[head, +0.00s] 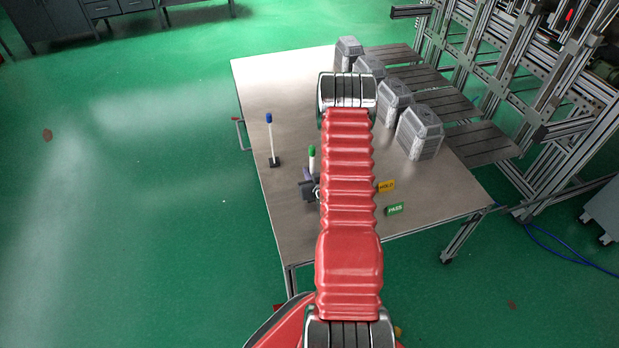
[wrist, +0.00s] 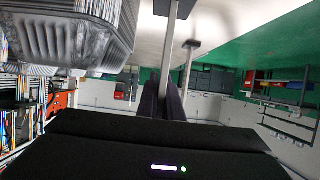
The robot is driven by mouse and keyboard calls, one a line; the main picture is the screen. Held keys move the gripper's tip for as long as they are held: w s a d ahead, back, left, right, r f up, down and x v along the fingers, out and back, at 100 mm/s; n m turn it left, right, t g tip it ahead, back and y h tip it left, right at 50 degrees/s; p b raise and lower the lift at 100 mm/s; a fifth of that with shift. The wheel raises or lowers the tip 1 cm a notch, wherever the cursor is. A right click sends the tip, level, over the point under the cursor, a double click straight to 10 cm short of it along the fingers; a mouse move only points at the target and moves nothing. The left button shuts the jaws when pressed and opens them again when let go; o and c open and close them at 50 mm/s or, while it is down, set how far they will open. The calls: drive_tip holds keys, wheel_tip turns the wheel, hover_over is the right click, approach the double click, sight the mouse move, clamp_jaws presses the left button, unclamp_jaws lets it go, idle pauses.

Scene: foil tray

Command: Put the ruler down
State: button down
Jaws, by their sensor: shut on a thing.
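The ruler, a pale upright stick with a green tip (head: 312,151), stands in front of my gripper (head: 308,174) in the head view. In the wrist view, which looks upside down, my dark fingers (wrist: 164,98) are shut on the pale stick (wrist: 173,45).
A blue-tipped stick on a dark base (head: 269,140) stands to the left. Several grey foil trays (head: 419,132) stand in a row at right; one is close in the wrist view (wrist: 70,35). A yellow HOLD sign (head: 387,186) and green PASS sign (head: 395,209) stand nearer.

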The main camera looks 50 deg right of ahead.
drive_tip(key=shift+f, duration=1.4)
drive_tip(key=shift+f, duration=0.1)
drive_tip(key=c, duration=1.9)
unclamp_jaws()
drive_tip(key=v, duration=1.2)
